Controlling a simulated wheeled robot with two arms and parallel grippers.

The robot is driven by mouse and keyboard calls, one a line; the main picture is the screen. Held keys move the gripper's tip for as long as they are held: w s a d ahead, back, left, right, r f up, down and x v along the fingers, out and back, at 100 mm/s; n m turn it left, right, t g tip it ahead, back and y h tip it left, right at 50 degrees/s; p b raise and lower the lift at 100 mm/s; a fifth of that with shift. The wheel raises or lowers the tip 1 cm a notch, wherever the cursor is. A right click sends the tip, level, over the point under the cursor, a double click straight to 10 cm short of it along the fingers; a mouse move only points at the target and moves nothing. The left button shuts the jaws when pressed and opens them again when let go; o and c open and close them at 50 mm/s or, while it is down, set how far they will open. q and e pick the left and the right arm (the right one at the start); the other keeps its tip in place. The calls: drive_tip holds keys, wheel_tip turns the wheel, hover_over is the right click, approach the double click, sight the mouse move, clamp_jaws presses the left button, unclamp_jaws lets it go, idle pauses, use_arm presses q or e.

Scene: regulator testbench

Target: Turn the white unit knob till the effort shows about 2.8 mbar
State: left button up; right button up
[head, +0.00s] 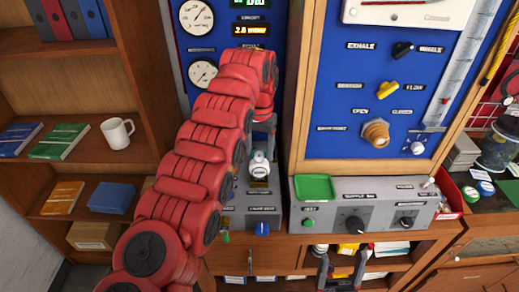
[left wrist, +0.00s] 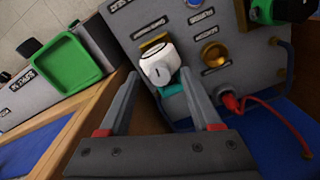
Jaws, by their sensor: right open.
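The white knob (head: 259,168) sits on the grey unit below the blue panel, in the middle of the head view. In the left wrist view the white knob (left wrist: 160,62) shows close up, just beyond the fingertips. My left gripper (left wrist: 160,80) is open, its two fingers pointing at the knob with a visible gap between them; I cannot tell whether either touches it. In the head view my red left arm partly hides this gripper (head: 266,135). An amber display (head: 251,30) seems to read 2.8; its label is too small to read surely. My right gripper (head: 340,270) is open and empty, low in the picture.
A grey box with a green tray (head: 315,188) and black knobs (head: 355,224) stands to the right. A blue panel (head: 335,90) with knobs rises behind it. In the left wrist view a red plug and cable (left wrist: 232,103) lie right of the fingers. Shelves stand left.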

sight(259, 153)
use_arm(q)
wheel_tip(259, 153, up, 17)
drive_tip(key=p, duration=1.7)
drive_tip(key=shift+r, duration=0.2)
drive_tip(key=shift+f, duration=0.1)
